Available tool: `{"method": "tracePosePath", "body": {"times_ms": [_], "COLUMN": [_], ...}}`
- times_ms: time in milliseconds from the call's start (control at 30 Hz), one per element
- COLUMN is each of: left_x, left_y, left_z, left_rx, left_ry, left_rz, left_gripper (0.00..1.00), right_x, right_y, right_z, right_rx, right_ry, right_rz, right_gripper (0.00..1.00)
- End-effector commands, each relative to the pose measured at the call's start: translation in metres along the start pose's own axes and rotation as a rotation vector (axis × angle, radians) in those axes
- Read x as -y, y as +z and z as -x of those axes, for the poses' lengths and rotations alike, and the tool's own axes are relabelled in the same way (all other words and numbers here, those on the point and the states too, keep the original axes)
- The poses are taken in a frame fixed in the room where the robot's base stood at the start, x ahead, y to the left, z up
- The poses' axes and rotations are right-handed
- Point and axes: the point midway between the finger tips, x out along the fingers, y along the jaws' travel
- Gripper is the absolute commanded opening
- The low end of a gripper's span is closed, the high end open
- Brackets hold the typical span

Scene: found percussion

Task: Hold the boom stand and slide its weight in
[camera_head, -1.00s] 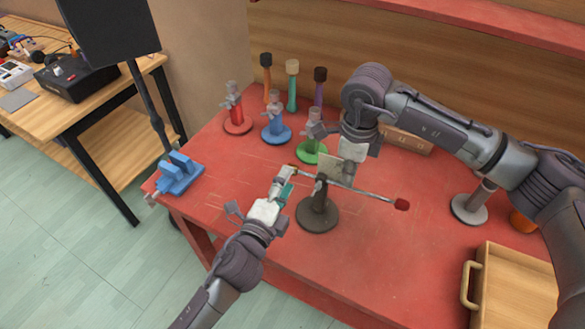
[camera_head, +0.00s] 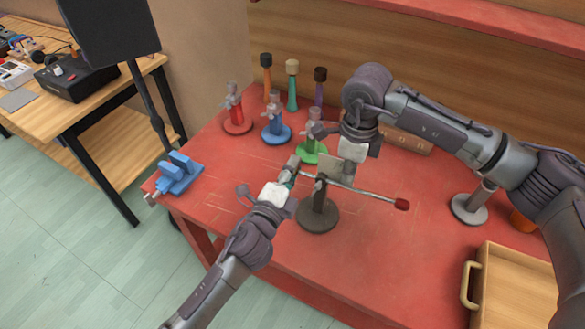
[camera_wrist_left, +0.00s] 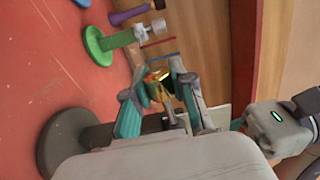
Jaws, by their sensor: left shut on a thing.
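The dark base also shows in the left wrist view (camera_wrist_left: 62,143). My left gripper (camera_head: 291,174) is at the boom's left end. In the left wrist view its teal fingers (camera_wrist_left: 157,80) are shut on the brass-coloured weight (camera_wrist_left: 160,91); the head view hides the weight. My right gripper (camera_head: 333,166) comes from above at the top of the stand's post. Its fingers are largely hidden, so I cannot tell whether they grip it.
Red, blue (camera_head: 276,132) and green (camera_head: 312,151) stands are behind the boom stand, with several coloured mallets behind them. A blue clamp (camera_head: 178,173) is at the left table edge. A wooden tray (camera_head: 520,290) is at front right. The red table is clear between tray and stand.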

Motion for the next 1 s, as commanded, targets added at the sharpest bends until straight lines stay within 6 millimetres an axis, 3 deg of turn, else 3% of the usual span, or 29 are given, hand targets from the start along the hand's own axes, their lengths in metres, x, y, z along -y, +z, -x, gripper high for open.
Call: {"method": "tracePosePath", "body": {"times_ms": [267,500,733,767,800,900,1000], "left_x": [0.000,-0.001,-0.001,-0.001,-0.001,-0.001,-0.001], "left_y": [-0.001,-0.027,-0.028,-0.028,-0.028,-0.028,-0.027], "left_z": [0.000,0.000,0.001,0.001,0.001,0.000,0.000], "left_rx": [0.000,-0.001,-0.004,-0.004,-0.004,-0.003,-0.002], "left_ry": [0.001,0.002,0.001,0.001,0.001,0.001,0.001], "left_rz": [0.000,0.002,0.000,0.000,0.000,0.000,0.000], "left_gripper": [0.00,0.00,0.00,0.27,0.34,0.51,0.51], "right_x": [0.000,0.000,-0.001,-0.001,-0.001,0.000,0.000], "right_y": [0.000,0.000,0.001,0.001,0.001,0.001,0.001], "right_z": [0.000,0.000,0.001,0.001,0.001,0.001,0.001], "right_rx": [0.001,0.001,0.004,0.004,0.004,0.003,0.003], "right_ry": [0.000,0.000,0.000,0.000,0.000,0.000,0.000], "right_rz": [0.000,0.001,0.001,0.001,0.001,0.001,0.001], "right_gripper": [0.00,0.00,0.00,0.00,0.00,0.00,0.00]}}
